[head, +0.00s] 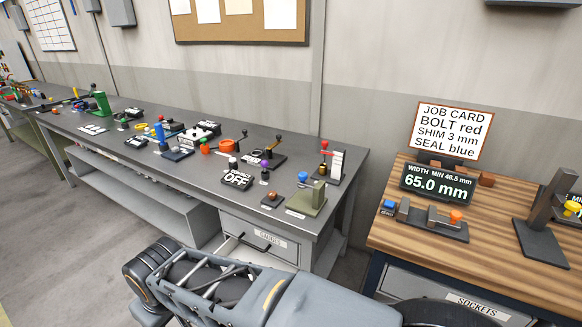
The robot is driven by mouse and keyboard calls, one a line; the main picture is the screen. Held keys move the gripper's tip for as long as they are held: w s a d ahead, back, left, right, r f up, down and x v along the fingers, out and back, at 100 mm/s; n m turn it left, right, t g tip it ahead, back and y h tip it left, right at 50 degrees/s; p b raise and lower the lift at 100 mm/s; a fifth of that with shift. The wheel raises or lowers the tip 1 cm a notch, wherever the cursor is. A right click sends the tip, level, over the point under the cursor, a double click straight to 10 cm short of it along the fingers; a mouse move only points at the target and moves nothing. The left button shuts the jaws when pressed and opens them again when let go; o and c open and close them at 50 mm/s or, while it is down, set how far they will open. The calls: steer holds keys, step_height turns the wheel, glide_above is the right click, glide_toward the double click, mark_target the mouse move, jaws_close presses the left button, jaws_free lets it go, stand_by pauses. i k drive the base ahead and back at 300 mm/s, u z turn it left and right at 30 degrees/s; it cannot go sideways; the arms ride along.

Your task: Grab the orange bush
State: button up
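Several small orange things stand out, and I cannot tell for sure which is the bush. A small orange piece (205,146) stands on the long grey workbench (335,163), near its middle. A wider, flat orange round piece (228,145) is just right of it, with a dark part beside it. Another orange piece (456,216) sits on top of a grey measuring fixture (425,223) on the wooden bench at right. My arm's links fill the bottom foreground; my gripper's fingers do not show.
The wooden bench (393,240) at right carries a display (438,184) reading 65.0 mm and a job card (450,130). A drawer (262,243) labelled GAUGES is under the grey bench. Many small fixtures crowd the grey bench. Open floor (70,245) lies at left.

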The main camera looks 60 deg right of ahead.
mark_target(323, 170)
steer(key=z, duration=0.1)
steer(key=i, duration=0.7)
steer(key=z, duration=1.05)
steer(key=i, duration=0.45)
steer(key=z, duration=0.5)
